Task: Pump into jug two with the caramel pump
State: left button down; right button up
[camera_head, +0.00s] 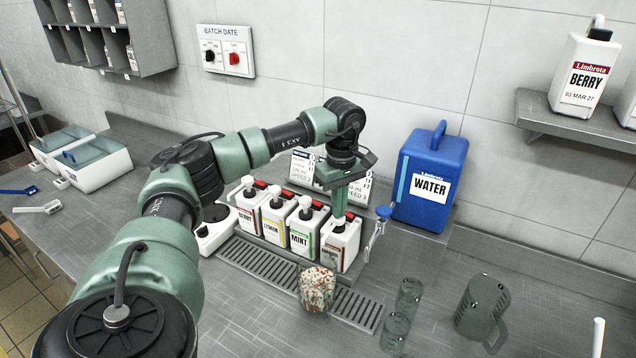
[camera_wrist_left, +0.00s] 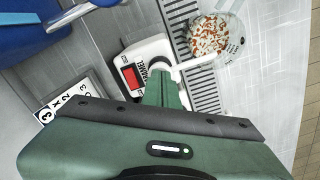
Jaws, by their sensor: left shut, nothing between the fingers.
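The caramel pump bottle (camera_head: 341,246) is white with a red patch and stands at the right end of the row. It also shows in the wrist view (camera_wrist_left: 122,63), its label partly hidden. My left gripper (camera_head: 340,212) points down with closed, empty fingers at the caramel pump head; its fingertips (camera_wrist_left: 166,78) appear to touch the head's top. The pump's white spout (camera_wrist_left: 190,64) points toward a jug with red-and-white speckled contents (camera_head: 317,289), on the drip grate; its mouth shows in the wrist view (camera_wrist_left: 209,36). I cannot read any jug number. My right gripper is not in view.
Berry (camera_head: 247,213), lemon (camera_head: 274,219) and mint (camera_head: 303,229) pump bottles stand left of caramel. Clear jugs (camera_head: 409,295) (camera_head: 480,306) stand on the right counter. Cards (camera_head: 305,164) stand behind the bottles.

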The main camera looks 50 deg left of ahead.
pick_arm(q)
jog(key=shift+r+p, duration=1.45)
jog(key=shift+r, duration=0.2)
jog(key=shift+f, duration=0.15)
jog(key=shift+f+b, duration=1.1)
jog(key=shift+f, duration=0.6)
jog(key=shift+r, duration=0.25)
jog(key=shift+r+p, duration=1.45)
jog(key=shift+r, duration=0.15)
